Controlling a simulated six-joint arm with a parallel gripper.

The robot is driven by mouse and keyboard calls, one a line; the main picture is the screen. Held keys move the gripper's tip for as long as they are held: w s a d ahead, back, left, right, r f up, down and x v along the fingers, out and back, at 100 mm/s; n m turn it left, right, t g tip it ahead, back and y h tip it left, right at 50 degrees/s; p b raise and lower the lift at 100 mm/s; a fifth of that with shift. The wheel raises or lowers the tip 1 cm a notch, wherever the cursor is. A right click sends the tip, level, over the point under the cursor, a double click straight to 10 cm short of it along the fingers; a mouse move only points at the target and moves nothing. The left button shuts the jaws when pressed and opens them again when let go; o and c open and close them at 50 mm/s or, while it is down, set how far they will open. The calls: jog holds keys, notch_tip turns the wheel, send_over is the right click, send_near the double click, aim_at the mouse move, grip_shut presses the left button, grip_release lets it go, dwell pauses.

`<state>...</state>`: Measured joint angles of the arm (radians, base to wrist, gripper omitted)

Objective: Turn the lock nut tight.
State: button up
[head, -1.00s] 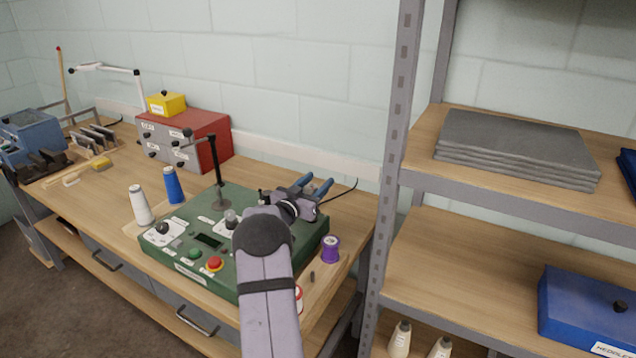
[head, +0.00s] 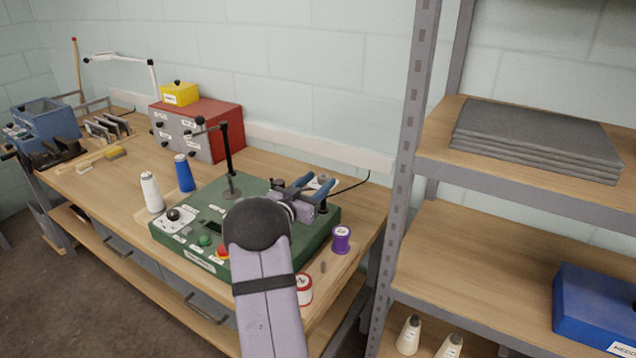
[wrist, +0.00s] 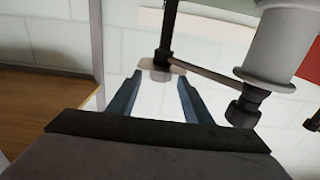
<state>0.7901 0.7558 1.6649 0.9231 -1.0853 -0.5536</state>
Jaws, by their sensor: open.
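My gripper (head: 319,180) has two blue fingers. They are apart with nothing between them, above the back right part of the green machine box (head: 275,254). The fingers also show in the wrist view (wrist: 160,82), spread either side of a pale plate on a dark post (wrist: 167,30). Right of the fingers in the wrist view is a pale grey cylinder (wrist: 285,45) with a black knob-like end (wrist: 245,108). I cannot tell whether that end is the lock nut. My arm covers part of the box in the head view.
A black post (head: 227,160) stands on the box. A purple spool (head: 341,239) and a red-and-white spool (head: 304,289) are at the right. A shelf rack (head: 408,150) bounds the bench's right.

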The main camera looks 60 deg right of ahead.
aim_at(324, 174)
jog(key=shift+s+d+n+t+y+b, duration=0.1)
jog(key=shift+s+n+t+y+b, duration=0.2)
jog(key=shift+n+t, duration=0.95)
jog(key=shift+s+d+n+t+y+b, duration=0.1)
jog(key=shift+s+n+t+y, duration=0.4)
jog(key=shift+t, duration=1.25)
jog(key=shift+s+d+n+t+y+b, duration=0.15)
jog(key=shift+n+t+y, duration=0.25)
jog(key=shift+n+t, duration=1)
jog(key=shift+w, duration=0.15)
jog(key=shift+p+x, duration=1.4)
jog(key=shift+x, duration=2.15)
jog(key=c, duration=1.1)
